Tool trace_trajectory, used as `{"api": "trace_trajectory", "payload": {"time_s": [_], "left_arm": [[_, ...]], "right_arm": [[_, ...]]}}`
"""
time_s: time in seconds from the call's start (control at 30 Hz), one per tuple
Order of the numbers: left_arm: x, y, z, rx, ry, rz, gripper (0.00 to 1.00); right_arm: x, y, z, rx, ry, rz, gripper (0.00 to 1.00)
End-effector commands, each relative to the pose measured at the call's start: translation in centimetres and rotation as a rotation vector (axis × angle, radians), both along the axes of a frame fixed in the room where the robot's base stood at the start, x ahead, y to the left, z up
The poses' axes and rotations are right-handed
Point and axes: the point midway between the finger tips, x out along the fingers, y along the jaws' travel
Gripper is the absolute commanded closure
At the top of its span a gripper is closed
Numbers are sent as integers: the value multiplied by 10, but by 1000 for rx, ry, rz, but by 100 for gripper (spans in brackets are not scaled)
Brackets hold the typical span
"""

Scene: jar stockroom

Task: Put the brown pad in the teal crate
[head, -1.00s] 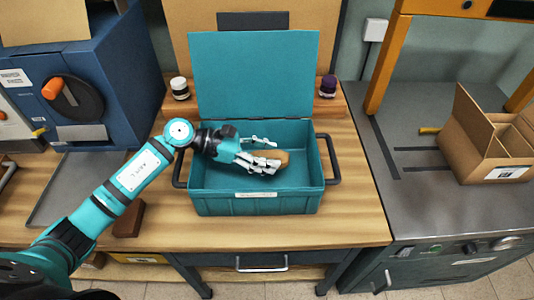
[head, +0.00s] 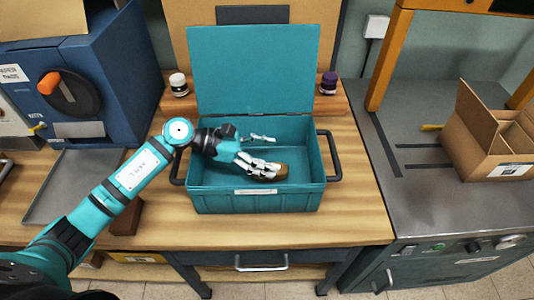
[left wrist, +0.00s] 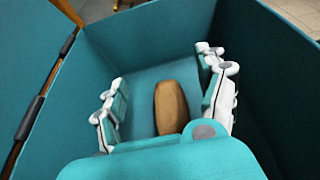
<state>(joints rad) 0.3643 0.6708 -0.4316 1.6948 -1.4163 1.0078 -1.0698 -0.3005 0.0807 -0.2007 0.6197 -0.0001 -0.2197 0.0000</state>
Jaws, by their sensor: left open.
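The teal crate (head: 255,203) stands on the wooden table with its lid up at the back. The brown pad (head: 281,172) is inside the crate, near its front right part. My left gripper (head: 262,156) reaches into the crate from the left, over the pad. In the left wrist view the brown pad (left wrist: 171,107) lies between the fingers of my left gripper (left wrist: 168,95), with gaps on both sides. The gripper is open. The pad appears to rest on the crate floor. My right gripper is not in view.
A jar with a white label (head: 179,85) and a purple jar (head: 328,83) stand on the shelf behind the crate. A blue machine (head: 110,40) stands at the left. A cardboard box (head: 487,150) is on the grey counter at the right. A brown block (head: 127,219) lies beside my arm.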

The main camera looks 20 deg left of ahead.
Motion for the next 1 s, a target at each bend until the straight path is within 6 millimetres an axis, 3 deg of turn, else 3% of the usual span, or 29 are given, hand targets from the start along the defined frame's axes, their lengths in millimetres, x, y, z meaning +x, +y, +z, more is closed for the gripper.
{"api": "trace_trajectory", "payload": {"time_s": [0.27,0.33,0.7,1.0], "left_arm": [[0,2,19,1,1,1,26],[-5,19,15,5,0,4,26],[-27,88,47,3,1,2,26],[-33,106,58,0,0,0,26]], "right_arm": [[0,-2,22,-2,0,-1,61],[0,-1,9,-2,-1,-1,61],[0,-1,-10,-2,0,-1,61],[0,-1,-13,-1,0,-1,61]]}}
